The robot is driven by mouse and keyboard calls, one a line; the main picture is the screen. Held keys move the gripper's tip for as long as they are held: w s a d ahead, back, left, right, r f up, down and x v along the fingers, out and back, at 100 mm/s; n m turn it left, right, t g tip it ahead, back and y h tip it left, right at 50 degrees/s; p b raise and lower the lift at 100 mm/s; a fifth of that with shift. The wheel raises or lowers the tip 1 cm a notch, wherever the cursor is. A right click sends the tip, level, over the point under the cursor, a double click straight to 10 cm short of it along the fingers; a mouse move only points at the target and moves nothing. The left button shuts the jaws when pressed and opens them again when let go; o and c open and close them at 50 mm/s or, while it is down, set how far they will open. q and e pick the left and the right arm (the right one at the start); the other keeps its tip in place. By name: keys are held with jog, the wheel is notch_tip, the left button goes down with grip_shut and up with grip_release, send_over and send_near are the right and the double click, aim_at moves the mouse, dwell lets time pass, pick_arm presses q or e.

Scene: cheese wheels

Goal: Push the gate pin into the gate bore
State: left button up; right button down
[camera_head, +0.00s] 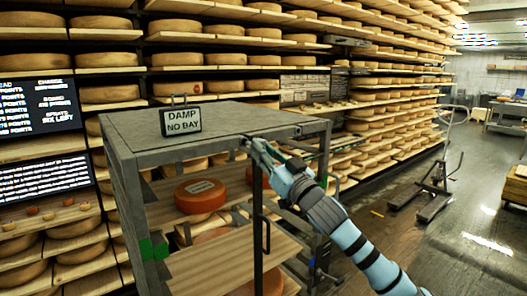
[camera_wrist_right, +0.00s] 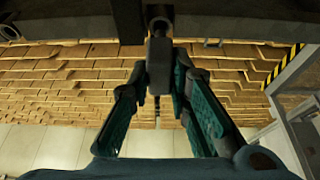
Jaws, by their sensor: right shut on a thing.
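My right gripper (camera_head: 254,148) reaches from the lower right to the top front edge of a grey metal rack (camera_head: 222,137). In the right wrist view its teal fingers (camera_wrist_right: 158,84) are closed on a small dark grey piece, which looks like the gate pin (camera_wrist_right: 159,62). The pin's rounded upper end (camera_wrist_right: 160,24) is close to a dark beam (camera_wrist_right: 220,28) of the rack. I cannot tell whether the end is inside a bore; the gate bore is not clearly visible. A dark upright bar with a handle (camera_head: 258,235) stands below the gripper. My left gripper is not in view.
An orange cheese wheel (camera_head: 200,195) lies on the rack's upper wooden shelf, with others partly hidden. A sign (camera_head: 181,121) reading "DAMP NO BAY" stands on the rack top. Shelves of cheese fill the back. A pallet truck (camera_head: 432,190) stands right, with open floor around it.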

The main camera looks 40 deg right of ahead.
jog(key=shift+w+r+p, duration=0.1)
jog(key=shift+w+p, duration=0.95)
jog(key=shift+p, duration=1)
jog(key=shift+w+p, duration=0.6)
jog(key=shift+w, duration=0.25)
jog(key=c, duration=1.4)
grip_release()
jog(key=shift+w, duration=0.1)
jog(key=shift+d, duration=0.1)
notch_tip(320, 180, up, 10)
jog(key=shift+f, duration=0.1)
jog(key=shift+c, duration=0.4)
